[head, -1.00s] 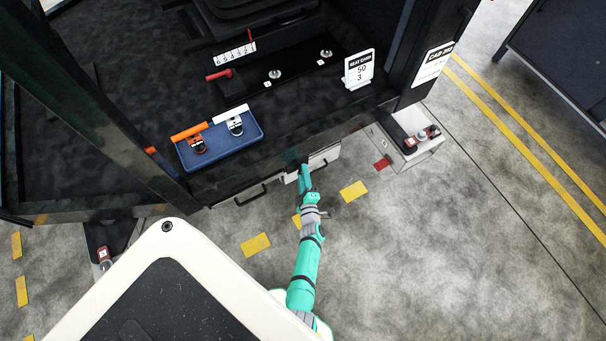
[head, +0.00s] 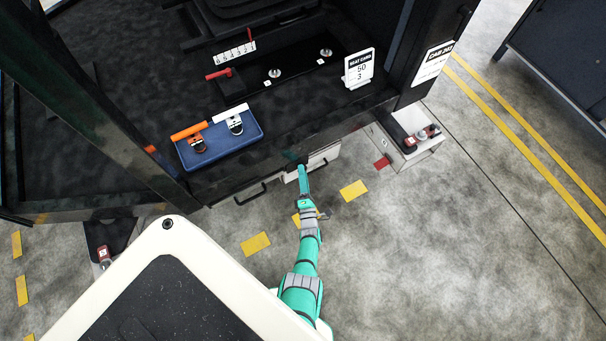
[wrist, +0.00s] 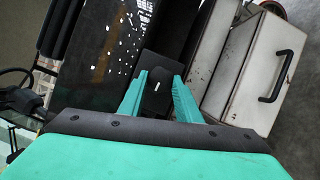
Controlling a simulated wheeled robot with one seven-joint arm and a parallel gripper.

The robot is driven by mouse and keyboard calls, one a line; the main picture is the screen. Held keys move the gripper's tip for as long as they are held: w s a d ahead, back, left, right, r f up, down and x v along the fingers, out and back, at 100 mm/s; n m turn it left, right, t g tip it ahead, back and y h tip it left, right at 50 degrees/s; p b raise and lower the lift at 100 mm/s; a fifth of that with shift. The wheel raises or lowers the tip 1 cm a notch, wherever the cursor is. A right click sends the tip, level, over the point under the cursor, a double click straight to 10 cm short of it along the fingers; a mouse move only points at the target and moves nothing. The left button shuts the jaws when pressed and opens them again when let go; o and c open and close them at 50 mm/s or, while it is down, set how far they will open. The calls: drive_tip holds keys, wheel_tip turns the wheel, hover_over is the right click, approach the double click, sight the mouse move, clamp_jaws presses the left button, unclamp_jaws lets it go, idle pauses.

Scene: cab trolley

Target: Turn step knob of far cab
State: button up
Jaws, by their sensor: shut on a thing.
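The step knob (wrist: 157,68) is a dark block with a white mark, seen between my fingers in the wrist view. My gripper (wrist: 160,80) is shut on it, one teal finger on each side. In the head view my gripper (head: 303,168) reaches the lower edge of the dark cab (head: 330,130), beside a pale panel (head: 325,156). The knob is hard to make out there, hidden by the gripper and the cab edge.
A blue tray (head: 222,154) with an orange-handled and a white-handled tool lies on the cab floor. A seat card (head: 359,69) and a red lever (head: 219,75) are farther in. Pale drawers with a black handle (wrist: 283,76) stand at the right. Open floor lies right.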

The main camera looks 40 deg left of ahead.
drive_tip(key=shift+s+a+n, duration=0.1)
drive_tip(key=shift+n, duration=0.2)
drive_tip(key=o, duration=1.1)
drive_tip(key=shift+c, duration=0.2)
drive_tip(key=shift+f, duration=0.1)
drive_tip(key=v, duration=1)
drive_tip(key=shift+s+d, duration=0.25)
drive_tip(key=shift+d, duration=0.1)
drive_tip(key=shift+f, duration=0.1)
